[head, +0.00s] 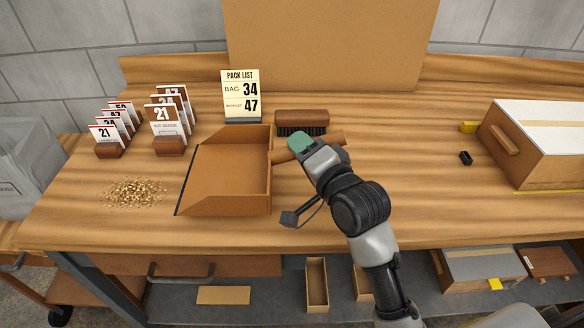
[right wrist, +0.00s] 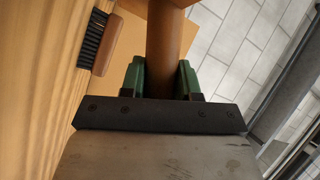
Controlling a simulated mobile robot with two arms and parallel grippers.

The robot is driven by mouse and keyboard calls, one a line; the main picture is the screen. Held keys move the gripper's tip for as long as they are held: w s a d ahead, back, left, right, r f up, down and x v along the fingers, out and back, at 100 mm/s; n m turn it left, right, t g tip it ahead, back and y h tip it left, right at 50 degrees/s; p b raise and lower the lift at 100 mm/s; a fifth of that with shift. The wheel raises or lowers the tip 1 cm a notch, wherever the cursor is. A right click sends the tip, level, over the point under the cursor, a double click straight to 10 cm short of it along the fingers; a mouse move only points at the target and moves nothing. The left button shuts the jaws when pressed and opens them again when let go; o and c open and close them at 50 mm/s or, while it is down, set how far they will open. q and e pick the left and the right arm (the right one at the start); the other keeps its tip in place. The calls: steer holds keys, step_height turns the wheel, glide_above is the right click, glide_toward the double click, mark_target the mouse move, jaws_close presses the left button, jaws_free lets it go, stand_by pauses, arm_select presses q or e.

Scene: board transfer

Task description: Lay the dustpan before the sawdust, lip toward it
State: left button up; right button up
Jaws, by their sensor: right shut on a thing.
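The brown dustpan (head: 225,180) is in the middle left of the head view, its dark lip on the left side facing the sawdust (head: 135,192). A gap of bare wood lies between the lip and the heap. Its round handle (right wrist: 163,45) points right. My right gripper (head: 303,149) is shut around this handle; in the right wrist view the green fingers (right wrist: 162,78) stand on both sides of it. I cannot tell whether the pan rests on the table or is just above it. My left gripper is not in view.
The brush (head: 302,119) lies behind the handle. A pack list sign (head: 241,95) stands behind the pan. Numbered cards in wooden holders (head: 168,145) stand behind the sawdust. A large box (head: 545,145) is at the right. The tabletop (head: 420,190) right of my arm is mostly clear.

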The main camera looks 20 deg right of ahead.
steer(key=shift+w+a+f, duration=0.25)
steer(key=shift+a+f, duration=0.2)
steer(key=shift+a, duration=0.25)
steer(key=shift+f+b, duration=0.35)
steer(key=shift+f, duration=1.75)
steer(key=o, duration=1.1)
steer(key=shift+f, duration=0.1)
steer(key=shift+c, duration=0.2)
steer(key=shift+r, duration=0.2)
steer(key=v, duration=1.2)
steer(key=shift+f+b, duration=0.1)
steer(key=shift+b, duration=0.3)
